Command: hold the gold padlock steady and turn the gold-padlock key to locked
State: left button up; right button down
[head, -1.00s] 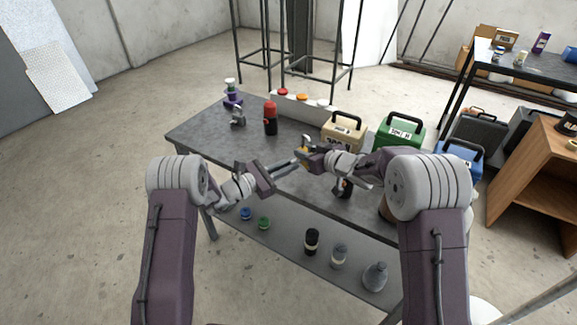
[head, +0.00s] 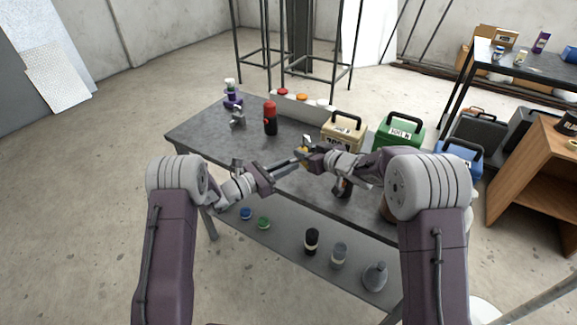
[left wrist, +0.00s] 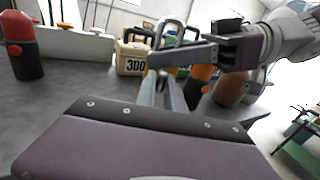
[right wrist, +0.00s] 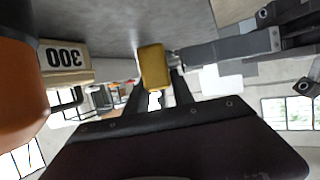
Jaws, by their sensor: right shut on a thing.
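The gold padlock (right wrist: 154,67) is held up off the table between the fingers of my right gripper (right wrist: 158,95), which is shut on it. In the head view the padlock (head: 302,152) is a small gold patch between both hands. Its silver shackle (left wrist: 173,32) rises behind the right gripper's finger in the left wrist view. My left gripper (left wrist: 163,85) has its fingers close together, with the tips at the padlock; it reaches in from the right in the right wrist view. The key is hidden at those tips, and I cannot tell whether the fingers grip it.
The grey table (head: 205,128) lies below. A red-and-black bottle (head: 270,118) and a grey padlock-like item (head: 238,118) stand on its left part. A tan case (head: 343,132) and a green case (head: 398,135) stand at the back right. The table's front left is clear.

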pick_arm(q)
jog(key=o, duration=0.3)
jog(key=v, duration=1.2)
pick_arm(e)
jog(key=c, duration=1)
grip_release()
